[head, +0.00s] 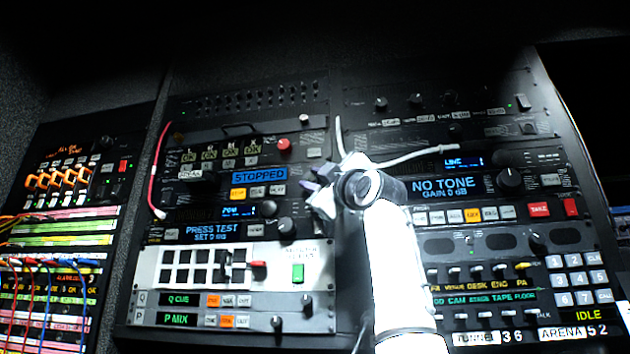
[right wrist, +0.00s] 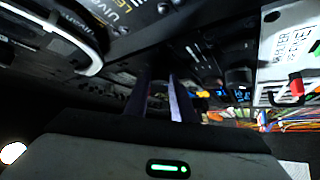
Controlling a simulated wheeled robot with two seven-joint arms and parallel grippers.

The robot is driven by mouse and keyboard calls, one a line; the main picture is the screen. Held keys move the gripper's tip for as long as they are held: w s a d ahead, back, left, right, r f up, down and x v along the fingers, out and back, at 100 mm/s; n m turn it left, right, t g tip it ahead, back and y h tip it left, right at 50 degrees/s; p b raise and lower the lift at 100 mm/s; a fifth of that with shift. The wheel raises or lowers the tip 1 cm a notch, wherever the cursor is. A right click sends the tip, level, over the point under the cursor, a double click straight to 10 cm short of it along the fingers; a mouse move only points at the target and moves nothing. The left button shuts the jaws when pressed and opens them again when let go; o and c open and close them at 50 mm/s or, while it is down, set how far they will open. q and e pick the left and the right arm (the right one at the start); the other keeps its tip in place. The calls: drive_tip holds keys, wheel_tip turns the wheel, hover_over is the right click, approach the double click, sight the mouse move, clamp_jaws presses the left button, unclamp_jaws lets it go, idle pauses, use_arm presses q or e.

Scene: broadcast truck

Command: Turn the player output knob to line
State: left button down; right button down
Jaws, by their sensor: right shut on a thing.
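My right gripper (head: 316,180) is at the right end of the left rack, beside the player unit whose blue display (head: 259,175) reads STOPPED. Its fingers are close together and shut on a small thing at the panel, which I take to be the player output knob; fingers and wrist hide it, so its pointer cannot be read. In the right wrist view the two fingers (right wrist: 160,85) reach toward the dark panel. My left gripper is not in view.
A red button (head: 284,145) is just up and left of the gripper. The right rack has a NO TONE display (head: 443,187) and a large knob (head: 510,178). Patch cables (head: 30,270) hang at far left.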

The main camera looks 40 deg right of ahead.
drive_tip(key=shift+w+a+f+m+t+h, duration=0.1)
drive_tip(key=shift+m+h, duration=1.15)
drive_tip(key=shift+m, duration=0.2)
drive_tip(key=shift+w+a+f+m+t+h, duration=0.1)
drive_tip(key=shift+w+f+m+h, duration=0.05)
drive_tip(key=shift+m+h, duration=1.2)
drive_tip(key=shift+w+a+f+m+t+h, duration=0.1)
drive_tip(key=shift+m+h, duration=1.1)
drive_tip(key=shift+m, duration=0.7)
drive_tip(key=c, duration=1.5)
unclamp_jaws()
drive_tip(key=shift+s, duration=0.1)
